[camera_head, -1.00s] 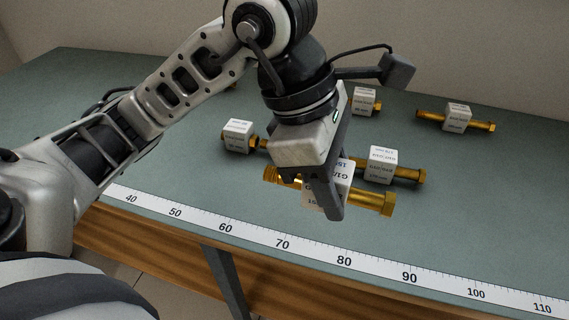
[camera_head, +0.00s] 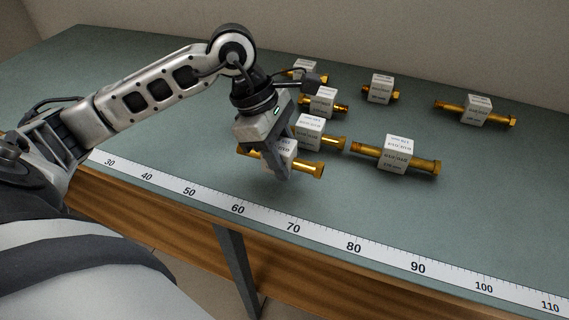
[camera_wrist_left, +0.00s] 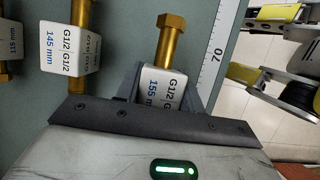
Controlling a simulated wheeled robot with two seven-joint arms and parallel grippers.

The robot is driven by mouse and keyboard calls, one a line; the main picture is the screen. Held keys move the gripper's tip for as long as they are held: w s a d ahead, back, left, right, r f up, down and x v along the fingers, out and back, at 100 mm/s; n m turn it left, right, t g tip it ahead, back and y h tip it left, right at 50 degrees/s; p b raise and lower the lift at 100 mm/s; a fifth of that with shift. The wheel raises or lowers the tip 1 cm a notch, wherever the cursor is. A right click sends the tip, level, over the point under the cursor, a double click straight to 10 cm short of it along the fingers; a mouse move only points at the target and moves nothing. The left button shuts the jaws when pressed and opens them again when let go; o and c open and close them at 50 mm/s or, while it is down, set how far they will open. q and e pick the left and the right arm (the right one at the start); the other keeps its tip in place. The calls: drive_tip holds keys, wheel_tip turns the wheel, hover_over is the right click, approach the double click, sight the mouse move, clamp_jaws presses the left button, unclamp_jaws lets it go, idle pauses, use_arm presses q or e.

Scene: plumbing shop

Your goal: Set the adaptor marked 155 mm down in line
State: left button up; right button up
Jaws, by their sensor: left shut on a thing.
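The adaptor marked 155 mm (camera_wrist_left: 162,88) is a brass rod through a white labelled block, with a hex end. My left gripper (camera_head: 282,170) is shut on its block, near the front of the table. In the head view the held adaptor's brass end (camera_head: 312,168) points right, roughly along the ruler. I cannot tell whether it touches the table. In the left wrist view an adaptor marked 145 mm (camera_wrist_left: 68,45) lies beside it, apart and parallel.
Behind the held adaptor is another adaptor (camera_head: 309,132); one (camera_head: 396,155) lies to its right. Further adaptors (camera_head: 322,102), (camera_head: 380,88), (camera_head: 477,110) lie behind. A ruler strip (camera_head: 325,240) runs along the table's front edge. The table (camera_head: 490,200) is clear at right front.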

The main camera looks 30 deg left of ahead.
use_arm(q)
drive_tip(key=shift+f, duration=1.45)
drive_tip(key=o, duration=1.1)
drive_tip(key=shift+r, duration=0.2)
drive_tip(key=v, duration=1.2)
drive_tip(key=shift+s+f, duration=0.1)
